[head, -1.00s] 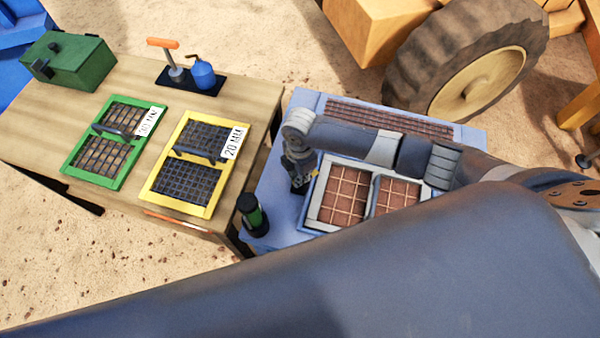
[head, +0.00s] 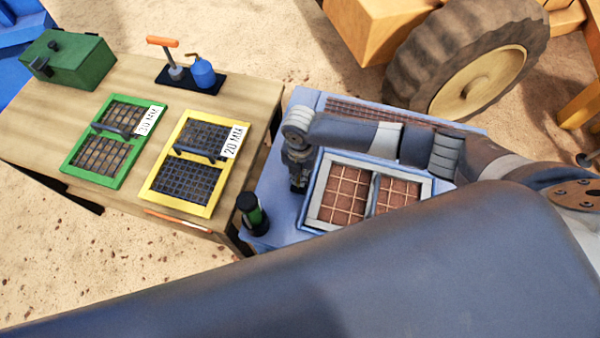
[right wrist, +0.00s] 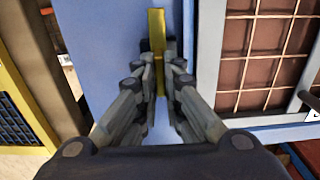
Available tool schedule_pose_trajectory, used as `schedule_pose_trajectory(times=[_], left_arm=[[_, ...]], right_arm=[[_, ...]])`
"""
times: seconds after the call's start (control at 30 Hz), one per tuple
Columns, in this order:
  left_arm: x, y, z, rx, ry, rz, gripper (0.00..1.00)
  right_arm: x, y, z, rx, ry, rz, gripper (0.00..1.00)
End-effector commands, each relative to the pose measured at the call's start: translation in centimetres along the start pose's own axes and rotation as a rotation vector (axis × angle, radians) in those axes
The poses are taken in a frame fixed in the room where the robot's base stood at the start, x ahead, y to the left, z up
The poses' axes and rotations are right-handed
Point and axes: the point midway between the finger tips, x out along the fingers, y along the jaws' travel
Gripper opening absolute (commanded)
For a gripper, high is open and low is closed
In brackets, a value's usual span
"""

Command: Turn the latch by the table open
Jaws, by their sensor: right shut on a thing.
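The latch (right wrist: 157,32) by the table shows in the right wrist view as a yellow bar on a dark mount. It stands on the blue surface of the machine, left of the framed screen panel. My right gripper (right wrist: 159,78) is shut on the latch, with a finger on each side of the bar. In the head view my right gripper (head: 298,184) points down at the machine's left side, and the latch is hidden there by the gripper. My left gripper is not in view.
The wooden table (head: 50,125) holds a green screen (head: 84,171), a yellow screen (head: 152,190), a green box (head: 85,66) and a blue can (head: 203,72). A black and green cylinder (head: 252,214) stands left of my right gripper. The framed screen panel (head: 328,222) lies to the right.

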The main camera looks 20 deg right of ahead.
Motion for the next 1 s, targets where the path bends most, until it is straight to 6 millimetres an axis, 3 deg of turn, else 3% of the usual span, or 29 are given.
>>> schedule_pose_trajectory(times=[0.5,0.6,0.63,1.0], left_arm=[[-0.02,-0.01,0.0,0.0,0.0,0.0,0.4],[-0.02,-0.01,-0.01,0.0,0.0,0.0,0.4],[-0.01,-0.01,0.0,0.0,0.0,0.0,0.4],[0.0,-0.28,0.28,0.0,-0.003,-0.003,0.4]], right_arm=[[-0.24,0.19,0.12,-0.022,-0.003,0.005,0.0],[-0.23,0.19,0.12,-0.022,-0.003,0.004,0.26],[-0.21,0.17,0.11,-0.022,-0.002,0.004,0.28],[-0.36,0.07,0.05,-0.02,-0.001,0.002,0.28]])
